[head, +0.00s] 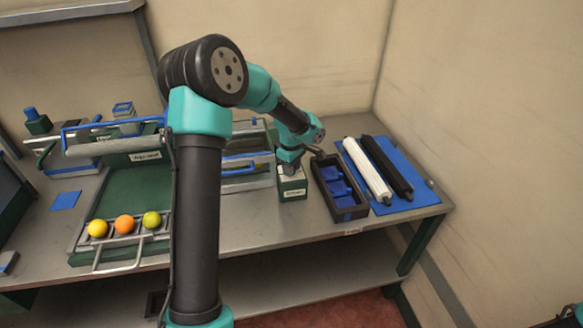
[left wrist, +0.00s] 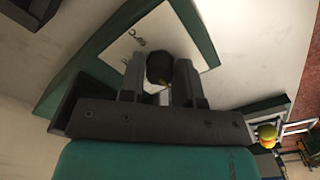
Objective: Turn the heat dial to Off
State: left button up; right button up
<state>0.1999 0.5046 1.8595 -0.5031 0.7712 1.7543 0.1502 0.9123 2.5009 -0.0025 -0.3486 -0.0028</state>
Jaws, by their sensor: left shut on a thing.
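The heat dial is a dark round knob (left wrist: 160,68) on the white-topped face of a small green box (left wrist: 192,28). In the head view the green box (head: 292,188) stands on the bench right of centre, with a label on its front. My left gripper (left wrist: 160,78) has its two grey fingers on either side of the knob and is shut on it. In the head view the left gripper (head: 290,163) is above the box and hides the knob. Some lettering shows on the white face, but I cannot read the dial's setting. My right gripper is not in view.
A dark tray with blue inserts (head: 329,174) stands just right of the box. Beyond it a white roller (head: 366,168) and a black roller (head: 386,166) lie on a blue mat (head: 424,195). Fruit, including an orange (head: 124,224), sits in a rack at left.

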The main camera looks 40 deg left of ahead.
pick_arm(q)
jog(key=shift+n, duration=0.3)
jog(key=o, duration=0.9)
jog(key=shift+r, duration=0.1)
notch_tip(320, 180, up, 17)
jog(key=shift+r, duration=0.15)
dwell(0.3)
dwell(0.4)
